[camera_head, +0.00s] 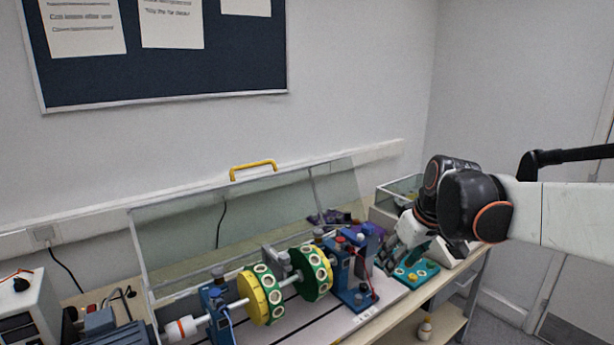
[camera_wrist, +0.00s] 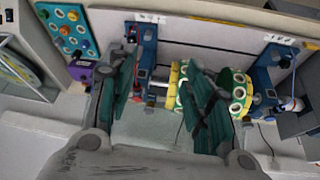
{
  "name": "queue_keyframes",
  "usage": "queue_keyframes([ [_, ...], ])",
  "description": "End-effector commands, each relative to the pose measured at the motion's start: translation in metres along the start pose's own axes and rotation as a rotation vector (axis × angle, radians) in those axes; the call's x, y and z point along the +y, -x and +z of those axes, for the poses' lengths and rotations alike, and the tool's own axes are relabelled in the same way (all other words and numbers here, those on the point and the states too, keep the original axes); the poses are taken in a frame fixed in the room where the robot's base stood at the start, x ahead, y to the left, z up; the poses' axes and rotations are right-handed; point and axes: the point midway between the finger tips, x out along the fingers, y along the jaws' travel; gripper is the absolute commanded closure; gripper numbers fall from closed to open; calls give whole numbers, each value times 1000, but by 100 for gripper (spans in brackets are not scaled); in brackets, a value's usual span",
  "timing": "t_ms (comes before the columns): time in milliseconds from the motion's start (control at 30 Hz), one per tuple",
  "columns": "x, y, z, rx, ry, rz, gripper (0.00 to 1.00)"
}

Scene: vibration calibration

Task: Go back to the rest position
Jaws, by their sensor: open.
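My gripper (camera_wrist: 160,105) is open and empty, its two dark green fingers spread apart in the wrist view. My arm reaches in from the right edge. In the wrist view the fingers appear in front of the rotor rig and hide part of it. The rig carries a yellow disc (camera_head: 262,297) and a green disc (camera_head: 312,272) on a shaft between blue supports.
A clear cover with a yellow handle (camera_head: 253,168) stands raised behind the rig. A glass-sided box (camera_head: 398,195) stands at the back right. A white device (camera_head: 28,305) sits at the left. A small object (camera_head: 425,329) is on the lower shelf. The floor at right looks clear.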

Motion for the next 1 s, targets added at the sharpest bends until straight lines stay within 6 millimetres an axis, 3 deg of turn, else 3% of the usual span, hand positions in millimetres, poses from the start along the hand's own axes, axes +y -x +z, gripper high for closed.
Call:
queue_keyframes([
  [200,-36,36,51,33,-114,58,54],
  [433,-68,56,109,80,-235,113,54],
  [700,-99,59,175,143,-363,161,54],
  [833,-107,56,195,167,-403,174,54],
  [1000,-111,53,205,179,-426,181,54],
])
